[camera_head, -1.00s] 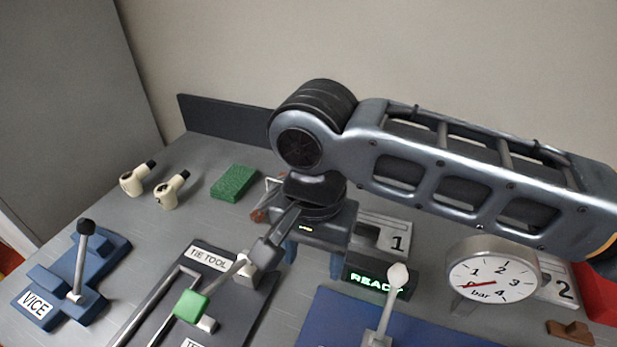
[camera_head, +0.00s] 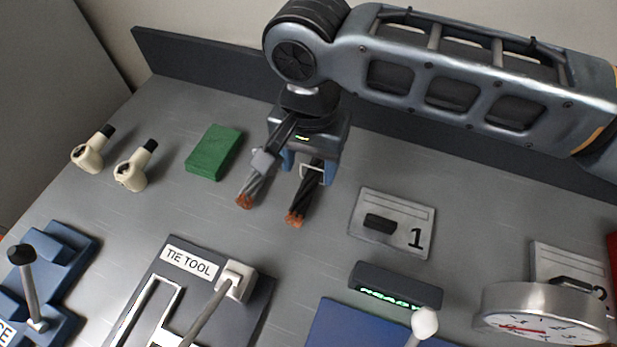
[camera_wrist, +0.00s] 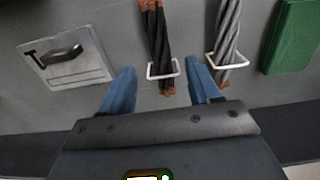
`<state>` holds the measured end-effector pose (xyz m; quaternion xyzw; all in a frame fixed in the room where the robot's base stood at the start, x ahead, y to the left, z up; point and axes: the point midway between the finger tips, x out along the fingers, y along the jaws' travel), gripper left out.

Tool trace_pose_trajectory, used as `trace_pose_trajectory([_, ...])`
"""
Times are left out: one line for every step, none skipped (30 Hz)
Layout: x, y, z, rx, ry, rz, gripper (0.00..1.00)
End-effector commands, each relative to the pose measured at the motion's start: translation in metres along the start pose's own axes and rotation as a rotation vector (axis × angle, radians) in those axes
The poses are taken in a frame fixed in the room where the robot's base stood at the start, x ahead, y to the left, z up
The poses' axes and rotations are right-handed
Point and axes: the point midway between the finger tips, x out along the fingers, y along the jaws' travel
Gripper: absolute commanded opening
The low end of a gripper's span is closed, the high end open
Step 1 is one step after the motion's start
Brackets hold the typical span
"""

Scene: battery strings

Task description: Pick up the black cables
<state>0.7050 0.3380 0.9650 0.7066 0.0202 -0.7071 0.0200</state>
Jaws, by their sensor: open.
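The black cables (camera_head: 308,186) are a twisted bundle with copper ends, lying on the grey bench beneath a white wire bracket (camera_wrist: 162,74). They also show in the wrist view (camera_wrist: 157,38). My gripper (camera_head: 308,167) is open and empty, above the rear part of the bundle. In the wrist view the two blue fingers of my gripper (camera_wrist: 162,68) stand on either side of the bundle, apart from it. My gripper hides the rear of the bundle in the head view. A similar grey cable bundle (camera_head: 256,184) lies just to the left.
A green block (camera_head: 213,152) and two cream fittings (camera_head: 132,171) lie to the left. A card marked 1 (camera_head: 410,218) lies to the right. The tie tool (camera_head: 165,285) and a gauge (camera_head: 545,310) are nearer. A dark rail (camera_head: 200,60) edges the back.

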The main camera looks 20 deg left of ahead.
Motion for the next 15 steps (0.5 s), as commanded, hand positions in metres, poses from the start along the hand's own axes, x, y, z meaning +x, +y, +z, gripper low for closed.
trace_pose_trajectory([0.005,0.000,0.000,0.000,0.001,0.004,0.62])
trace_pose_trajectory([0.009,0.000,-0.001,0.000,0.001,0.003,0.62])
trace_pose_trajectory([0.015,-0.001,-0.001,-0.001,0.001,0.004,0.62])
trace_pose_trajectory([0.020,-0.001,-0.001,-0.001,0.002,0.003,0.62])
trace_pose_trajectory([0.025,-0.001,-0.001,-0.001,0.001,0.003,0.62])
trace_pose_trajectory([0.030,-0.001,-0.001,0.000,0.001,0.002,0.62])
trace_pose_trajectory([0.034,-0.001,-0.001,0.000,0.001,0.003,0.62])
trace_pose_trajectory([0.036,-0.001,-0.001,0.000,0.001,0.002,0.62])
trace_pose_trajectory([0.039,-0.001,-0.001,0.000,0.001,0.001,0.62])
trace_pose_trajectory([0.041,-0.001,-0.001,0.000,0.001,0.001,0.62])
trace_pose_trajectory([0.042,-0.001,-0.001,0.000,0.001,0.001,0.62])
trace_pose_trajectory([0.043,-0.001,-0.001,0.000,0.001,0.001,0.62])
trace_pose_trajectory([0.043,-0.001,-0.001,0.000,0.001,0.001,0.62])
trace_pose_trajectory([0.043,-0.001,-0.001,0.000,0.001,0.001,0.62])
trace_pose_trajectory([0.043,-0.001,-0.001,0.000,0.001,0.001,0.62])
